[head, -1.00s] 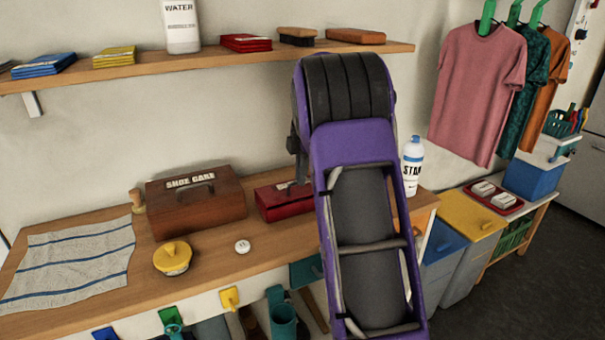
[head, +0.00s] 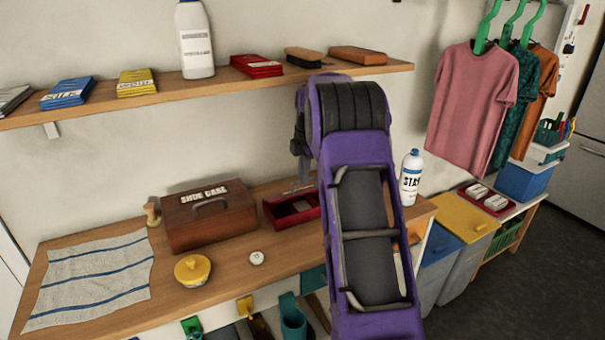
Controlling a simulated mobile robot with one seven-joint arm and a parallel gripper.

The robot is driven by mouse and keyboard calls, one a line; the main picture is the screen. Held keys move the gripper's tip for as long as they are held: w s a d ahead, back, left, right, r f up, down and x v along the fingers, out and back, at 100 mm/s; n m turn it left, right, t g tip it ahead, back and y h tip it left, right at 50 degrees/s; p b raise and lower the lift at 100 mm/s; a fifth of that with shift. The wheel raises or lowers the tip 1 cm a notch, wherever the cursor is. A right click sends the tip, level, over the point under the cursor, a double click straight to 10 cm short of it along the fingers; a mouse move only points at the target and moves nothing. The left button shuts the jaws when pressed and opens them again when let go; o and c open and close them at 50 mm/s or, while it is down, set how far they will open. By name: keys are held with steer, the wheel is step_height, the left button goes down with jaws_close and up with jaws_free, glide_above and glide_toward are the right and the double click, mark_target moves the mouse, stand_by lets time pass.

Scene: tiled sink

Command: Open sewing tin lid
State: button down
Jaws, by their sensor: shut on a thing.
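The red sewing tin (head: 283,220) sits on the wooden counter, right of the shoe care box. Its top is open and I can see into its dark inside, where a light-coloured item shows. My gripper (head: 304,176) is above the back of the tin, mostly hidden behind my purple arm. It is shut on the tin's lid, which is raised toward the back. The lid itself and the exact grip are mostly hidden by my arm.
The brown shoe care box (head: 208,219) stands close left of the tin. A yellow-lidded pot (head: 192,270) and a white round button (head: 256,258) lie in front. A white bottle (head: 411,178) stands right of my arm. The shelf (head: 225,88) hangs above.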

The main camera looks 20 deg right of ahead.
steer(key=shift+w, duration=0.1)
stand_by(0.4)
steer(key=c, duration=0.9)
jaws_free()
steer(key=shift+r, duration=0.1)
steer(key=s+r, duration=0.1)
steer(key=r, duration=0.4)
steer(key=s+r, duration=0.1)
steer(key=r, duration=0.5)
steer(key=s+r+p, duration=0.1)
steer(key=r, duration=0.5)
steer(key=shift+s, duration=0.2)
